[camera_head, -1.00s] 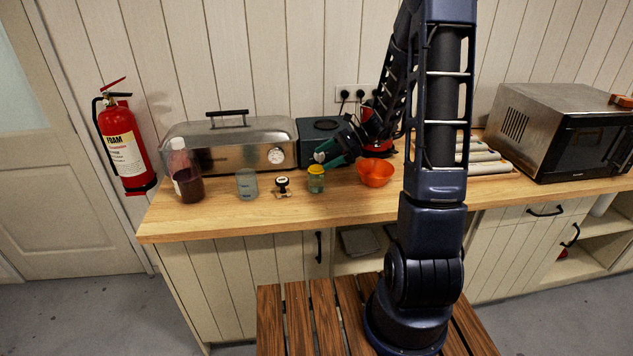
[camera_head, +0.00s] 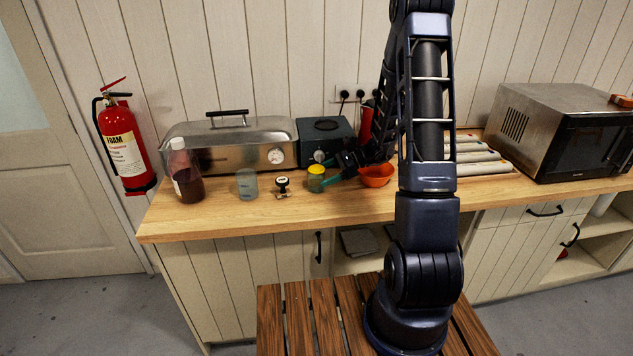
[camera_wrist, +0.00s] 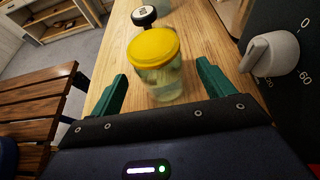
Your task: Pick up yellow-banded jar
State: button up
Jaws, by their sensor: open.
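The yellow-banded jar (camera_head: 316,180) is a small clear jar with a yellow lid, standing upright on the wooden counter. In the wrist view the jar (camera_wrist: 160,78) sits ahead of and between my two green fingers, its near side roughly level with the fingertips. My gripper (camera_head: 332,178) is at the jar's right side in the head view. In the wrist view my gripper (camera_wrist: 161,72) is open, with a gap on both sides of the jar. I cannot tell any contact.
A dark-handled stamp (camera_head: 282,185) stands left of the jar, then a clear glass (camera_head: 246,184) and a dark bottle (camera_head: 188,184). An orange bowl (camera_head: 376,177) is to the right. A dark box with a dial (camera_head: 325,133) and a steel steamer (camera_head: 230,150) stand behind.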

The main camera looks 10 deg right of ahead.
aim_at(309, 182)
jog(key=shift+f, duration=0.35)
jog(key=x, duration=0.5)
jog(key=shift+r, duration=0.1)
jog(key=c, duration=1.3)
jog(key=shift+o, duration=0.2)
jog(key=shift+r, duration=0.1)
